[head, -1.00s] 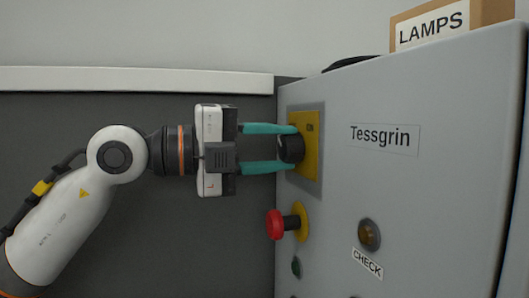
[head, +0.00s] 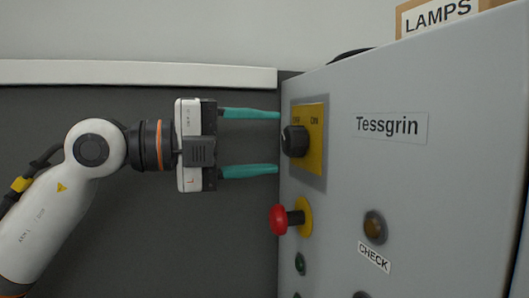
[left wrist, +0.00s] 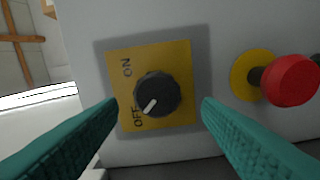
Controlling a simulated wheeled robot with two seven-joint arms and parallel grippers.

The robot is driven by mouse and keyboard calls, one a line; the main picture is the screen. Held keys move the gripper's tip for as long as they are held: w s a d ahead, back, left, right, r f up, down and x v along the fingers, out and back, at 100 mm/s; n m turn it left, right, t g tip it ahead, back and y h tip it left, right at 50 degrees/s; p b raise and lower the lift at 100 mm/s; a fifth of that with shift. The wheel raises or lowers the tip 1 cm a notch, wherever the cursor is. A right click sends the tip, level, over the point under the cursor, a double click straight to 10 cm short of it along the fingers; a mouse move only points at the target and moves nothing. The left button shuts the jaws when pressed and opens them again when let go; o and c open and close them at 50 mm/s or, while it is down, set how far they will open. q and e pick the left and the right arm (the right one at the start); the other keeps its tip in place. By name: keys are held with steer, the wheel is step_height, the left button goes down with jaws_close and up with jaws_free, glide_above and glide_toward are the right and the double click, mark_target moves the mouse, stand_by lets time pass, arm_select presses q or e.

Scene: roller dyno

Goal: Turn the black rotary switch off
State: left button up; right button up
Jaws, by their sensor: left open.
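The black rotary switch (head: 296,141) sits on a yellow plate (head: 316,150) on the grey cabinet's side face. In the left wrist view the knob (left wrist: 158,92) has a white pointer mark aimed toward the printed OFF; ON is printed farther up the plate. My left gripper (head: 279,142) is open with its teal fingers apart, one above and one below the knob in the head view. The fingertips are clear of the knob, a little to its left. My right gripper is not in view.
A red mushroom button (head: 279,219) on a yellow disc is just below the switch. A cardboard LAMPS box (head: 450,16) stands on the cabinet (head: 420,180).

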arm_select(q)
steer(key=b+v, duration=0.2)
steer(key=v, duration=0.7)
steer(key=shift+a, duration=0.4)
steer(key=shift+w, duration=0.15)
